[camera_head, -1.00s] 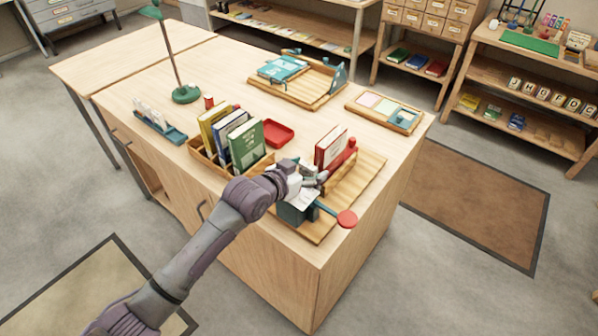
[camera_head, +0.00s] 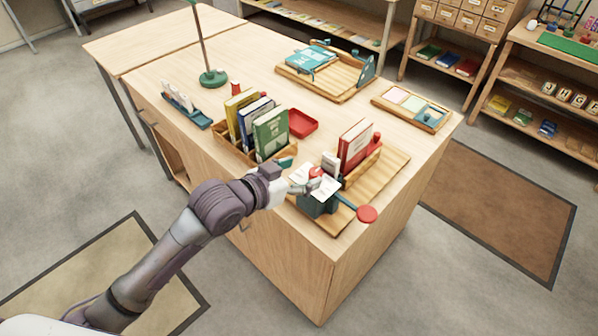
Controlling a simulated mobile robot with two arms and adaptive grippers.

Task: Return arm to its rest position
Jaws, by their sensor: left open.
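My left arm comes in from the lower left, and its left gripper (camera_head: 297,177) is open with nothing seen between its fingers. The gripper is at the front edge of the wooden desk, just left of a dark teal desk device (camera_head: 318,206). The device has a lever ending in a round red pad (camera_head: 367,213), a red knob (camera_head: 316,172) and a white paper or card (camera_head: 325,187) at its top. I cannot tell whether a fingertip touches the device. My right gripper is not in view.
A wooden holder (camera_head: 225,146) with yellow, blue and green books stands behind the gripper, near a red tray (camera_head: 302,123). A red book (camera_head: 355,146) stands on a wooden board (camera_head: 385,172). A green lamp base (camera_head: 213,78) is farther back.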

